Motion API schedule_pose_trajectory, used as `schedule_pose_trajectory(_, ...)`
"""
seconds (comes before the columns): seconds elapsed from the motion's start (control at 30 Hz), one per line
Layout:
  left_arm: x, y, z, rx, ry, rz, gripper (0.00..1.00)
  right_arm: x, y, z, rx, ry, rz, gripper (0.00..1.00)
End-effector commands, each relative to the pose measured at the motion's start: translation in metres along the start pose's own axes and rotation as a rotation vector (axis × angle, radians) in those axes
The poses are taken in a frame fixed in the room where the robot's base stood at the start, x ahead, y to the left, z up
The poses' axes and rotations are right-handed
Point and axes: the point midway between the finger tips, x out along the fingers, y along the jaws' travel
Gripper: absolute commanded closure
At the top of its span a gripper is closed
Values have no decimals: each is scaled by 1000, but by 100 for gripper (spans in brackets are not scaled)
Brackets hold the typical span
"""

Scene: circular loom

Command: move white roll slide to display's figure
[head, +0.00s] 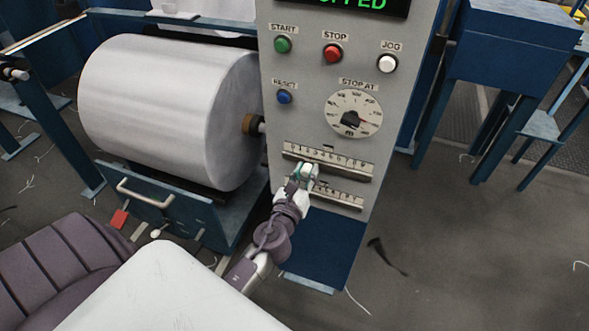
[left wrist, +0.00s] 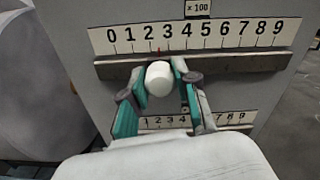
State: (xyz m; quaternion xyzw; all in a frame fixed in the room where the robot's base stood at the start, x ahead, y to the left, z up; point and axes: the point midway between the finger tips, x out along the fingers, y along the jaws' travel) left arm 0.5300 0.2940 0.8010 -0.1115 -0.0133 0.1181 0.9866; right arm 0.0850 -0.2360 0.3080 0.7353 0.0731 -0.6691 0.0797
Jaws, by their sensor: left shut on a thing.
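The control panel (head: 300,110) carries two slide scales. The upper scale (left wrist: 190,35) is marked x 100 and numbered 0 to 9; the lower scale (left wrist: 235,118) is partly hidden by my gripper. The white slide knob (left wrist: 159,78) sits on the upper slide's rail, with a small red pointer above it between 2 and 3. My left gripper (head: 305,172) is shut on this knob, its teal fingers on either side in the left wrist view (left wrist: 157,92). The display (head: 360,4) at the top is cut off, showing only green letters "PPED". My right gripper is out of view.
Buttons, including STOP (head: 332,52), and the STOP AT dial (head: 354,113) are above the slides. A large white roll (head: 170,110) lies left of the panel. A blue machine frame (head: 505,50) stands at the right. Floor right of the panel is mostly open.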

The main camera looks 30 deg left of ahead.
Motion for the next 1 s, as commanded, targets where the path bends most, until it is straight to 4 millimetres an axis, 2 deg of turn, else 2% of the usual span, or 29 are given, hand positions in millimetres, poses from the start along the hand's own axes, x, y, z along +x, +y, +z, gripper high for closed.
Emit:
schedule_pose_trajectory(0.03,1,-15,-1,-7,-4,-5,100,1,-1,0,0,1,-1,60)
schedule_pose_trajectory(0.2,1,-43,-7,-6,-5,-4,100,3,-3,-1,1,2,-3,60)
schedule_pose_trajectory(0.3,1,-49,-8,-3,-6,-5,100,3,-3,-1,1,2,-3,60)
schedule_pose_trajectory(0.57,1,-49,-7,-2,-7,-6,100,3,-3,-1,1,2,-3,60)
schedule_pose_trajectory(0.6,1,-49,-7,-2,-7,-6,65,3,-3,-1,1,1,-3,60)
schedule_pose_trajectory(0.7,1,-49,-7,-2,-7,-5,49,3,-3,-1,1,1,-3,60)
schedule_pose_trajectory(0.73,1,-48,-7,-2,-7,-5,45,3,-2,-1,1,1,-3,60)
schedule_pose_trajectory(1.0,0,-48,-9,-2,-3,-3,45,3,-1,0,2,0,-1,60)
